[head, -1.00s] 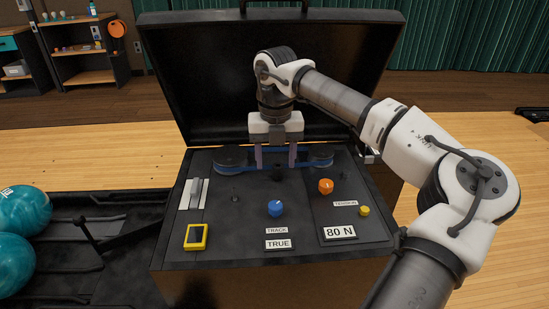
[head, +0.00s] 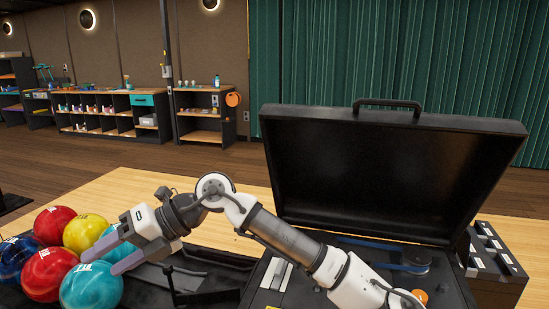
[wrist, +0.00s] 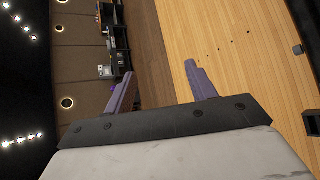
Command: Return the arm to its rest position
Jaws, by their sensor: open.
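My gripper (head: 112,255) is at the left in the head view, in front of the bowling balls as seen from there. Its two purple-grey fingers are apart with nothing between them. They also show spread and empty in the wrist view (wrist: 158,85), with the lane floor and back wall beyond. My arm reaches left across the front of the open black case (head: 395,165). The arm hides much of the case's panel. A blue belt and round pulley (head: 415,258) and part of an orange knob (head: 420,296) show on the panel.
Several bowling balls, among them a teal one (head: 91,287) and a red one (head: 55,226), sit on the black ball return (head: 205,280) at the left. A black drawer unit (head: 492,262) stands right of the case. Shelves (head: 110,117) stand far back; the wooden floor between is clear.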

